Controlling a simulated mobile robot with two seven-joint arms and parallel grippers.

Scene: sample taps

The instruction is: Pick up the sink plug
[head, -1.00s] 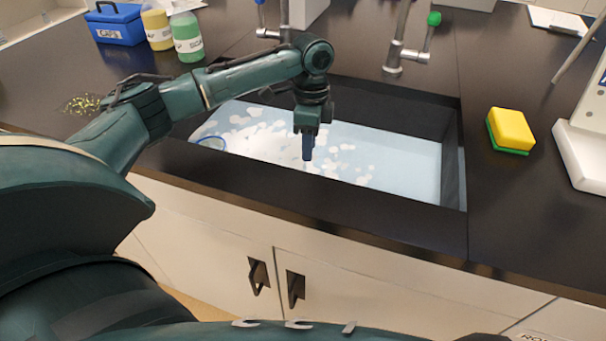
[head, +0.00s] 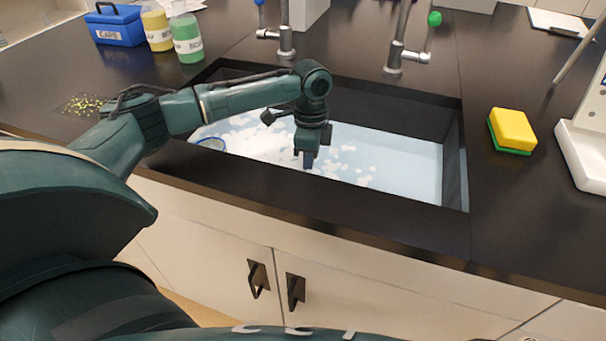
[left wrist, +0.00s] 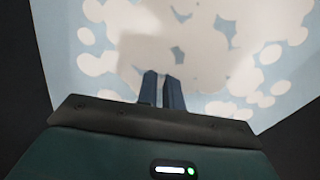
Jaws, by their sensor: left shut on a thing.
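My left gripper (head: 309,162) points straight down into the sink (head: 455,165), with its fingertips sunk in the foamy water (head: 395,165). In the left wrist view its two blue fingers (left wrist: 164,92) stand close together with a narrow gap, and the tips go out of sight at the white foam (left wrist: 165,55). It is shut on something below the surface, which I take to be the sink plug. The plug itself is hidden by water and foam in both views. My right gripper is not in view.
Two taps stand behind, one with a green knob (head: 434,19). A blue ring-shaped edge (head: 210,143) shows at the water's left. A yellow-green sponge (head: 512,130) lies on the right counter.

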